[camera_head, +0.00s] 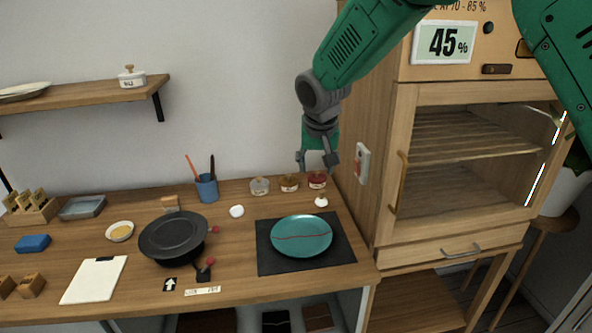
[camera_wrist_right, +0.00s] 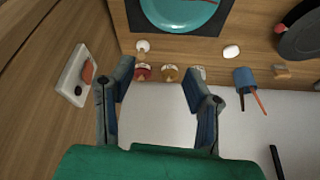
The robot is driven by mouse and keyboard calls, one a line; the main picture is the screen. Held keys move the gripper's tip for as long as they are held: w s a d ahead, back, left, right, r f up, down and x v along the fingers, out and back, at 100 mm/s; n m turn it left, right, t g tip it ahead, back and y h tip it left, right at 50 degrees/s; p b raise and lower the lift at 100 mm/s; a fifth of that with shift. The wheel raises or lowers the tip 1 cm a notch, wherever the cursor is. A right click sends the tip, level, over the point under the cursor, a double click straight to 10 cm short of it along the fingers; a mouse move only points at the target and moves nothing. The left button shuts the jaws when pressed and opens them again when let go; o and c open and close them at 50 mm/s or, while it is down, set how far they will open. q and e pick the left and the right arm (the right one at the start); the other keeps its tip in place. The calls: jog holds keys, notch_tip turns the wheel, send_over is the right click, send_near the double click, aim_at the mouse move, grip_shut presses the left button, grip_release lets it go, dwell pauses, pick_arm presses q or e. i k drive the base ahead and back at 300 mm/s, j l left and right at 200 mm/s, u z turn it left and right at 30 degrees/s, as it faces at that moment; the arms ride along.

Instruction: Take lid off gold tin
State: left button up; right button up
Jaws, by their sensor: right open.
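The gold tin (camera_head: 289,184) is a small, round, lidded tin at the back of the wooden table, in the middle of a row of three. A red tin (camera_head: 317,181) is to its right and a pale grey tin (camera_head: 260,187) to its left. My right gripper (camera_head: 316,163) points down, open and empty, above the row's right end. In the right wrist view, the gold tin (camera_wrist_right: 169,74) and the red tin (camera_wrist_right: 142,72) appear between the spread fingers (camera_wrist_right: 158,80), not touched by them. My left gripper is not in view.
A teal plate (camera_head: 301,236) lies on a dark mat (camera_head: 267,262) in front. A blue cup (camera_head: 207,188) with sticks stands left of the tins. A wooden cabinet (camera_head: 385,170) with a wall switch (camera_head: 362,164) rises close on the right. A small white thing (camera_head: 321,202) is before the red tin.

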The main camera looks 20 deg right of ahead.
aim_at(287, 180)
jog(key=i+l, duration=0.15)
jog(key=i, duration=0.3)
jog(key=i+l, duration=0.15)
jog(key=i, duration=0.25)
